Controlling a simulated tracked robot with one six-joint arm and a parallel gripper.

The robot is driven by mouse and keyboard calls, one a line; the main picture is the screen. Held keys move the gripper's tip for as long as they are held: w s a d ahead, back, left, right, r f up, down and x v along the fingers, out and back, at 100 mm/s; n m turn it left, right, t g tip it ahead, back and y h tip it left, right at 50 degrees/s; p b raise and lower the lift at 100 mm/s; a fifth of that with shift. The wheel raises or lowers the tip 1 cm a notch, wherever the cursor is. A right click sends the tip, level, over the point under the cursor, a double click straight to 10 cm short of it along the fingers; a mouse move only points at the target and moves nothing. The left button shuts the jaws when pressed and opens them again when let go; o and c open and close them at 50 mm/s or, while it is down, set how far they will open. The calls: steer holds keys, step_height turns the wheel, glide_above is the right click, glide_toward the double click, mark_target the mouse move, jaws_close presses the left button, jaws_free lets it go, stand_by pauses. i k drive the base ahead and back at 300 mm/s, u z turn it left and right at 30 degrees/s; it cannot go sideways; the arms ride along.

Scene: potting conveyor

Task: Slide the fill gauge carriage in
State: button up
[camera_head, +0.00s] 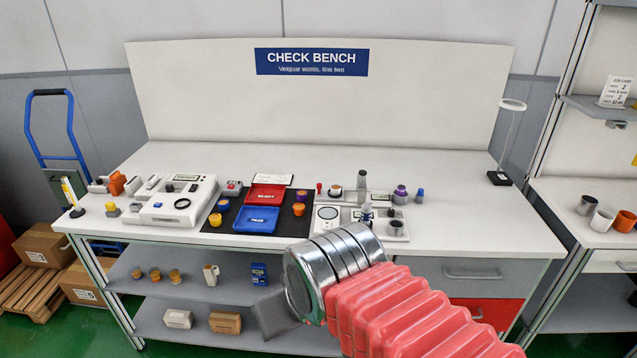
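The fill gauge carriage cannot be picked out for certain at this size. A white fixture plate (337,228) right of the dark mat carries a round white dial or disc, a small upright blue-and-grey part (366,214) and a dark-topped grey cup (395,228). A larger white instrument (165,208) with a display and a ringed window stands at the bench's left. My arm reaches in from the lower right, in front of the bench. My gripper (272,313) shows only as a grey piece beyond the metal rings, apart from these devices; its fingers cannot be made out.
A red tray (266,192) and a blue tray (256,219) lie on the dark mat (217,226) among small orange and purple pots. A lamp (500,177) stands at the right. Shelves below hold boxes and pots.

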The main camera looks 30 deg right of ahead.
mark_target(321, 194)
steer(key=u, duration=0.05)
steer(key=i, duration=1)
steer(key=z, duration=0.05)
